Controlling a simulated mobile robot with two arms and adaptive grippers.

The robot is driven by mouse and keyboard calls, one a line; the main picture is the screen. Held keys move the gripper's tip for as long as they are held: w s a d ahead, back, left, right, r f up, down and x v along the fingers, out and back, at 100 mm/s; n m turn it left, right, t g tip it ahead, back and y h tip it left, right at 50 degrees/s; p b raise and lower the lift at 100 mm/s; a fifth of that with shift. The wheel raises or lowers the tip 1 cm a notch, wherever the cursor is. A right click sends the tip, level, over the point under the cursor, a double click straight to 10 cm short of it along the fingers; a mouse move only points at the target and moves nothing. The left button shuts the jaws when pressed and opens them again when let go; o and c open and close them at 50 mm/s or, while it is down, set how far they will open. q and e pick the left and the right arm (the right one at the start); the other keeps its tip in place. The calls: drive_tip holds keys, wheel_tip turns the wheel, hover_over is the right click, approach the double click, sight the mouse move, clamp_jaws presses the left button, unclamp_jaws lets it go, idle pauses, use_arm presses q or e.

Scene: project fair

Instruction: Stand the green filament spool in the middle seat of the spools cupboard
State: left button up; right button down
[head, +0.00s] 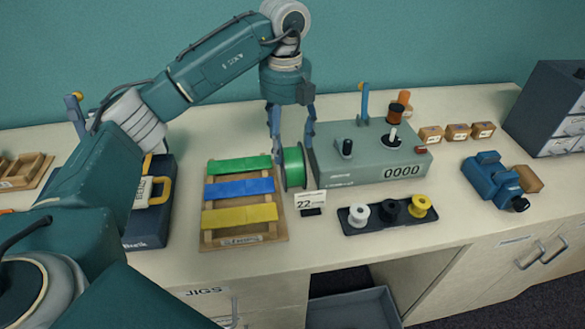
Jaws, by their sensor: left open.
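The green filament spool (294,168) stands on edge on the worktop, between the slatted wooden rack and the grey-green machine. My left gripper (291,150) points down from above it. Its two fingers are open, one on each side of the spool's upper part; I cannot tell whether they touch it. No cupboard with spool seats is visible. Below the worktop are a cupboard front marked JIGS (204,291) and a closed door (515,262) at right whose label I cannot read. My right gripper is not in view.
The rack (245,240) holds green, blue and yellow strips. The machine (370,157) reads 0000. A black tray (354,227) holds white, black and yellow reels, beside a card marked 22 (311,200). A blue tool (492,180) lies right. A grey bin (350,309) sits below.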

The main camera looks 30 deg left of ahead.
sight(286, 149)
use_arm(q)
wheel_tip(286, 149, down, 5)
drive_tip(key=shift+r+p, duration=0.2)
drive_tip(key=shift+p, duration=0.15)
wheel_tip(286, 149, down, 5)
drive_tip(key=shift+w+p, duration=0.1)
drive_tip(key=shift+p, duration=0.9)
drive_tip(key=shift+f, duration=0.25)
drive_tip(key=shift+r, duration=0.1)
drive_tip(key=c, duration=1.4)
drive_tip(key=shift+c, duration=0.2)
